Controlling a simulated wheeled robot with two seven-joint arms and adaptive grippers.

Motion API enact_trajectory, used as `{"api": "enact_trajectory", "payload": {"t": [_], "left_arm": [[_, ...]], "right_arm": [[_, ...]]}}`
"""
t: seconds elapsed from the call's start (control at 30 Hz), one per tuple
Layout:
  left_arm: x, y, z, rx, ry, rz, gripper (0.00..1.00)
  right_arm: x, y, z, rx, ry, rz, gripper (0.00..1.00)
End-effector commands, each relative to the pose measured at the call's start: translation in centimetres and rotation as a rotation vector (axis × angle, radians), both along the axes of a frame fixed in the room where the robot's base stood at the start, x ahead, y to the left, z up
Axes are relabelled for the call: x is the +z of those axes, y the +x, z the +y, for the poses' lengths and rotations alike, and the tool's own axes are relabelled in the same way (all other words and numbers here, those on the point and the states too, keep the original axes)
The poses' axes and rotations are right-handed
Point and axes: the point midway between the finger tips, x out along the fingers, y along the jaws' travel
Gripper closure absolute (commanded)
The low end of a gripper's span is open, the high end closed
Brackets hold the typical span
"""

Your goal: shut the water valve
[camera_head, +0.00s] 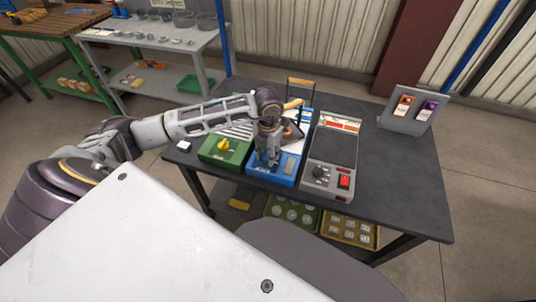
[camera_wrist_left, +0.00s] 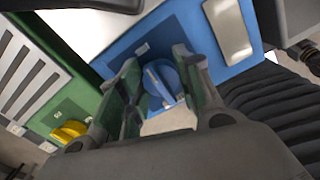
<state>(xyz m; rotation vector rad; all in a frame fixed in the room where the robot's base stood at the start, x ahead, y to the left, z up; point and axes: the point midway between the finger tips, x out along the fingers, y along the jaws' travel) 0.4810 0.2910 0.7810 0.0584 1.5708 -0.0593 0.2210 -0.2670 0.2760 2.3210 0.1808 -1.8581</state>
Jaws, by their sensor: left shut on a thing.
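The blue panel (camera_head: 285,181) stands on the dark table, and its round blue valve knob (camera_wrist_left: 161,82) shows in the left wrist view. My left gripper (camera_head: 268,155) reaches down over this panel. In the left wrist view the fingers (camera_wrist_left: 157,66) stand on either side of the blue knob, shut on it. In the head view the gripper hides the knob. My right gripper is in neither view.
Left of the blue panel is a green panel (camera_head: 214,155) with a yellow knob (camera_head: 223,145). Close on its right is a grey unit (camera_head: 333,150) with a black knob and red switch (camera_head: 344,182).

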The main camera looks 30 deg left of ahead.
Motion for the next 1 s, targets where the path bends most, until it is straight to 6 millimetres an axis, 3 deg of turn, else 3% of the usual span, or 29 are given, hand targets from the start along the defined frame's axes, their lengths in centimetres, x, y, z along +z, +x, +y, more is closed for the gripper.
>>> {"api": "enact_trajectory", "payload": {"t": [0.63, 0.67, 0.8, 1.0], "left_arm": [[0.17, 0.17, 0.07, 0.066, 0.000, -0.005, 0.90], [0.17, 0.17, 0.07, 0.066, 0.000, -0.005, 0.65], [0.13, 0.13, 0.06, 0.066, 0.000, -0.004, 0.46], [0.07, 0.06, 0.06, 0.065, 0.000, -0.002, 0.44]], "right_arm": [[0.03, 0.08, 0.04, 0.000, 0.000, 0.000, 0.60], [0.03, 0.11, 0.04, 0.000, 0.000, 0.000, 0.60], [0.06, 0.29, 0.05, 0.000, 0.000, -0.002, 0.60], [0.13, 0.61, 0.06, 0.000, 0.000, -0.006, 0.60]]}}
